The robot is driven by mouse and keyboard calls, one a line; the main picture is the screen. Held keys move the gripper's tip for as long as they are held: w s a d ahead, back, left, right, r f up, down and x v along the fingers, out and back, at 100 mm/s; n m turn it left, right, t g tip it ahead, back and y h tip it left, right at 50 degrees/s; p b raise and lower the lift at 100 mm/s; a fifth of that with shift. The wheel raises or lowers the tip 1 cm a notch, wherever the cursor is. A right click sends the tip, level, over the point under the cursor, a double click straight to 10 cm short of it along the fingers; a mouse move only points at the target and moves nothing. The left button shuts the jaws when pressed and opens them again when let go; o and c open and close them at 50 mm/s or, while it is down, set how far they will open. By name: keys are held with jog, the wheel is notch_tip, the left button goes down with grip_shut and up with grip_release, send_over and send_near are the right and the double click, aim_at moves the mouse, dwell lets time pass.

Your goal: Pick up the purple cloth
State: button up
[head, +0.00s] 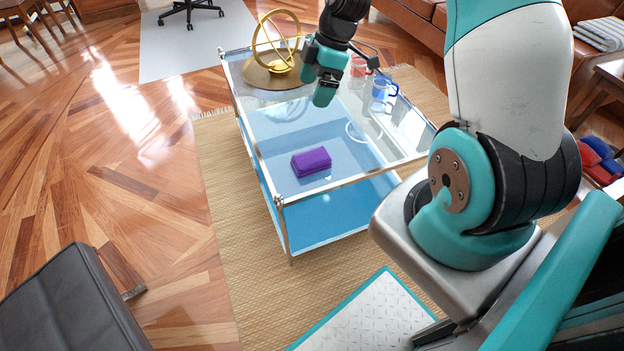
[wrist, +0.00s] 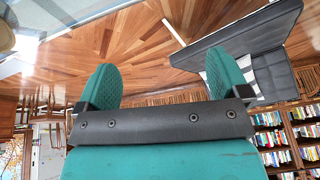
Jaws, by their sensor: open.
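The purple cloth (head: 311,160) is a small folded block. In the head view it lies on the glass top of the cart (head: 358,172), near the front edge. My gripper (head: 322,92) is above the far part of the cart, behind the cloth and apart from it. In the wrist view my gripper (wrist: 165,85) shows two teal fingers spread wide with nothing between them. The cloth is not in the wrist view.
A gold ring ornament (head: 278,70) stands at the cart's back left. A blue-handled glass mug (head: 381,92) and a reddish one (head: 359,68) stand right of my gripper. A dark padded seat (head: 70,305) is at the lower left. The wood floor left of the cart is open.

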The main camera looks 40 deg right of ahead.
jog(key=n+b, duration=0.1)
jog(key=b, duration=0.1)
send_near(312, 157)
jog(key=b+x, duration=0.2)
jog(key=x, duration=0.2)
jog(key=shift+s+a+f, duration=0.15)
jog(key=shift+a+f, duration=0.05)
jog(key=shift+f, duration=0.05)
jog(key=shift+w+b+x, duration=0.2)
jog(key=shift+b+x, duration=0.5)
jog(key=shift+x, duration=2.2)
jog(key=shift+f, duration=0.25)
jog(key=shift+c, duration=0.2)
jog(key=c, duration=1)
